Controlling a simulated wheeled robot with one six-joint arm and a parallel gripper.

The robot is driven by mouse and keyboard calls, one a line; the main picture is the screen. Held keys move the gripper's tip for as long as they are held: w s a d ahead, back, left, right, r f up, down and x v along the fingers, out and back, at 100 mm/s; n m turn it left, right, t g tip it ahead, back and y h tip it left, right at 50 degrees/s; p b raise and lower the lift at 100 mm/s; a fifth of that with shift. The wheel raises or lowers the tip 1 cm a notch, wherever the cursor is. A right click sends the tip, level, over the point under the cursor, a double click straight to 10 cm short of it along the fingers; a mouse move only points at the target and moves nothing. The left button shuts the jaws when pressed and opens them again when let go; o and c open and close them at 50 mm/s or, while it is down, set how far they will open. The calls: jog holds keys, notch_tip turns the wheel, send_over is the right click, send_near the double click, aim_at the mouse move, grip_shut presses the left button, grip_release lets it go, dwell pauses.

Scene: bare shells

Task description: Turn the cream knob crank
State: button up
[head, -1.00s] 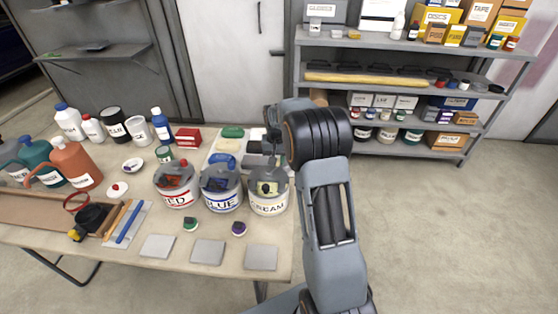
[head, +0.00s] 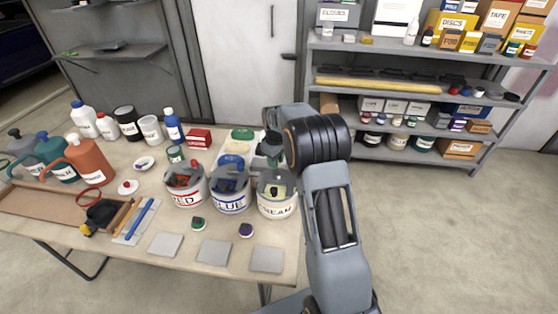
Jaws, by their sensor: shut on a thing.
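The cream can (head: 277,208), a white tub labelled CREAM with a grey top, stands at the right end of a row on the table. Inside its cut-open top a pale yellow part with a dark knob (head: 278,189) shows. My gripper (head: 268,162) is at the back rim of this can, small and dark, partly hidden by my own arm. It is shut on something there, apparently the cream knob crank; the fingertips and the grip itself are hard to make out.
The red can (head: 185,190) and blue can (head: 230,195) stand close on the left. Small green (head: 198,223) and purple (head: 246,230) caps and grey plates (head: 266,260) lie in front. Bottles crowd the table's left; a shelf unit (head: 400,100) stands behind. Floor at right is clear.

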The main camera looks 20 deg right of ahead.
jog(key=shift+a+n, duration=0.4)
jog(key=shift+n, duration=0.55)
jog(key=shift+a+n, duration=0.35)
jog(key=shift+n, duration=0.6)
jog(key=o, duration=0.9)
jog(key=shift+o, duration=0.2)
notch_tip(320, 180, up, 14)
jog(key=shift+f, duration=0.1)
